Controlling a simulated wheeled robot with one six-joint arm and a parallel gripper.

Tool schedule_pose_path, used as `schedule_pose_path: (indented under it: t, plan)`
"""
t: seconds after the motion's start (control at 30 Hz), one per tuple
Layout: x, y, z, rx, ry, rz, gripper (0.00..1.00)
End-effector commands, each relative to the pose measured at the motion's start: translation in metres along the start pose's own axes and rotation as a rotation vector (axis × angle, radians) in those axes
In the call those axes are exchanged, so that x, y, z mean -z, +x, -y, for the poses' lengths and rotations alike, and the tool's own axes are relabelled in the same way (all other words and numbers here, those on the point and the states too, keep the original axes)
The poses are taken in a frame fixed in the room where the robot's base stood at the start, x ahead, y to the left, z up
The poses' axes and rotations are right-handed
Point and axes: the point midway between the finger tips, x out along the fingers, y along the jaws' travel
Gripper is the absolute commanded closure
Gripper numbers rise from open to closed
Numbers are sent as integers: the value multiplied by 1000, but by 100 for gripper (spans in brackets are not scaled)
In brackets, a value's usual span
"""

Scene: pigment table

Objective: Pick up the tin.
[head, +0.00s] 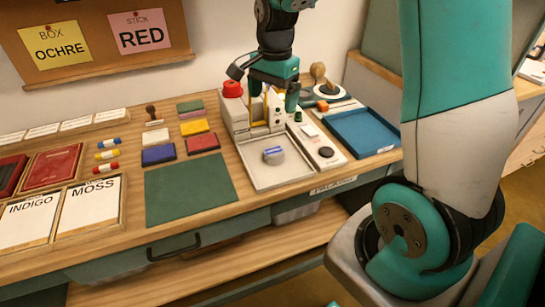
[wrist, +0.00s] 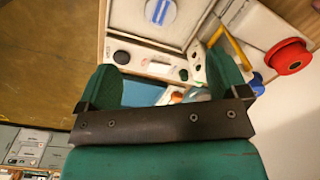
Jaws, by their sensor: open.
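The tin (head: 274,154) is a small round grey tin with a blue label on top. It lies on a pale square tray (head: 275,179) at the front of the grey-white machine. The tin also shows at the top edge of the wrist view (wrist: 161,13). My gripper (head: 273,100) is open and empty, behind and above the tin, over the machine. In the wrist view my two green fingers (wrist: 164,62) stand wide apart with nothing between them, and the tin lies beyond them.
The machine has a red knob (head: 232,89) and yellow posts close to my gripper. A blue tray (head: 362,131) is to the right. A green mat (head: 188,189) is left, with several coloured blocks behind it. A round-based wooden-handled tool (head: 324,90) stands behind.

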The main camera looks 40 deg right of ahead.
Motion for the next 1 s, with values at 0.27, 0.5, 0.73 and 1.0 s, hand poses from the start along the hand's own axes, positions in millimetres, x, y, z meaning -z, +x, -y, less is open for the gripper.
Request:
schedule_pose_path:
  t: [0.27, 0.5, 0.73, 1.0]
  plan:
    - [13, 49, -1, -17, 88, -9, 8]
    - [12, 102, -1, -15, 84, -9, 8]
    - [12, 126, 0, -12, 82, -10, 8]
    - [11, 159, -2, -15, 81, -8, 8]
